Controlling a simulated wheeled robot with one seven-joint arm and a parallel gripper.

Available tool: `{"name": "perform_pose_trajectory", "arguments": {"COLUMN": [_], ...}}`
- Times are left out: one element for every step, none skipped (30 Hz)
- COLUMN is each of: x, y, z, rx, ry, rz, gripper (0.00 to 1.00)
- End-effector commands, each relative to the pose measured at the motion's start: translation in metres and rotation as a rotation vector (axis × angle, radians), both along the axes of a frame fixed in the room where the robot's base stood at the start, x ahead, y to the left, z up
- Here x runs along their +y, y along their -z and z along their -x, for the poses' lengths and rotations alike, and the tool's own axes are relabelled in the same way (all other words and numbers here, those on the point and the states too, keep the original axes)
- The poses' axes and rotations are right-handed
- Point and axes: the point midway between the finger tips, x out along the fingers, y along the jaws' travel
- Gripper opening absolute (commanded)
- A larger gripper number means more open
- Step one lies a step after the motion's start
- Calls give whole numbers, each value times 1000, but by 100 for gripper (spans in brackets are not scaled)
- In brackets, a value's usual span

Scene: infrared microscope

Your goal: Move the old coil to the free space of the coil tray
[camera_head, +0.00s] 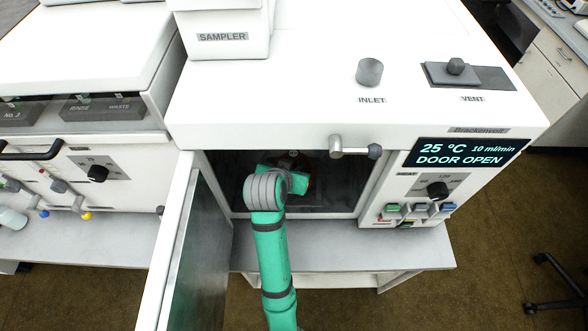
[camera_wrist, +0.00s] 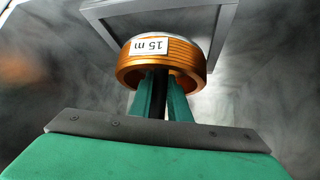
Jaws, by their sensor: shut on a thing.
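The old coil (camera_wrist: 195,62) is an orange copper-coloured ring with a white label reading "15 m", seen upside down in the wrist view. My gripper (camera_wrist: 165,88) has its green fingers at the coil's near side, shut on it. A dark post or rod shows between the fingers, and the coil sits close to a grey square fitting (camera_wrist: 221,28). Whether the coil touches that fitting is unclear. The coil tray is not identifiable in either view.
The oven door (camera_head: 180,245) stands open at the left of the chamber, close to my arm. The display (camera_head: 466,152) reads "DOOR OPEN" and 25 °C. The grey bench (camera_head: 350,257) in front is clear at the right. A white unit (camera_head: 90,170) stands at the left.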

Motion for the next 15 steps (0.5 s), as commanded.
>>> {"name": "perform_pose_trajectory", "arguments": {"x": [1,1,2,2,2,2,2,2,2,2,2,2,2,2,2], "y": [10,14,17,19,21,22,22,22,22,22,22,22,22,22,23], "z": [1,1,1,1,1,1,1,1,1,1,1,1,1,1,1], "rx": [6,6,4,3,2,2,1,1,1,1,1,1,1,1,1], "ry": [-3,-4,-4,-3,-3,-4,-4,-4,-4,-4,-3,-3,-3,-3,-3], "rz": [2,2,1,0,1,0,0,0,0,0,0,0,0,0,1], "gripper": [0,0,0,0,0,0,0,0,0,0,0,0,0,0,0]}}
